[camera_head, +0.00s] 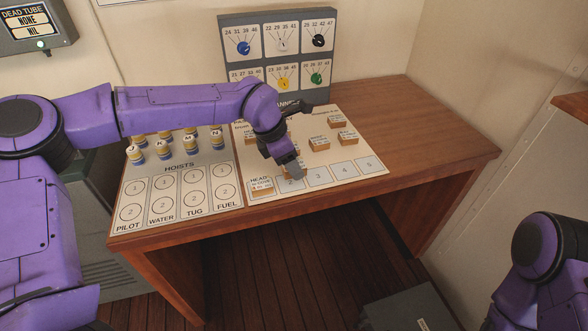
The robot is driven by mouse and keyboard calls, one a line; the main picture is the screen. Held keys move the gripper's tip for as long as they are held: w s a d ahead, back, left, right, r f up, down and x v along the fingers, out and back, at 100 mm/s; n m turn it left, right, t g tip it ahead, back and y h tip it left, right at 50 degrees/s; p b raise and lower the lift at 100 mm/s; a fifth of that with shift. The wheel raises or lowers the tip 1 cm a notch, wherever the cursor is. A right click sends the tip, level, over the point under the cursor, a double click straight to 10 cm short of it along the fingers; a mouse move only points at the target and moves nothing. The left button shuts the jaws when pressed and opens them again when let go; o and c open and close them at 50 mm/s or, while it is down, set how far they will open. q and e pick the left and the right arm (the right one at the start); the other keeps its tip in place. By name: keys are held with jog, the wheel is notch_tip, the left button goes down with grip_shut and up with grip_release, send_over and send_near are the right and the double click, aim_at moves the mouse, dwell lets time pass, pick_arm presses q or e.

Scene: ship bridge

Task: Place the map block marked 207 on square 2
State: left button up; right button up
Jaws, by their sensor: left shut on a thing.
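My left gripper (291,175) reaches down over the white chart board (381,166) and is shut on a map block at square 2 (290,187). The gripper hides most of that block, so I cannot read its marking or tell whether it touches the board. A wooden map block (262,190) lies at the left end of the numbered row. Squares 3 (318,177), 4 (345,170) and 5 (369,164) are bare. My right arm shows at the lower right, with its gripper out of view.
Other map blocks (319,144) (348,136) lie farther back on the board. The hoists board (180,190) with several pegs (137,154) is to the left. A dial panel (278,45) stands behind. The table's right side (420,130) is clear.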

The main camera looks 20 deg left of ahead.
aim_at(294, 181)
pick_arm(q)
jog(key=w+a+f, duration=0.2)
jog(key=f, duration=0.1)
jog(key=shift+w+f+p, duration=0.2)
jog(key=shift+w+p, duration=0.1)
jog(key=shift+p, duration=0.05)
notch_tip(294, 181, down, 3)
jog(key=shift+w+d+r, duration=0.1)
jog(key=shift+f, duration=0.25)
jog(key=shift+f, duration=0.1)
jog(key=shift+f, duration=0.15)
jog(key=o, duration=1)
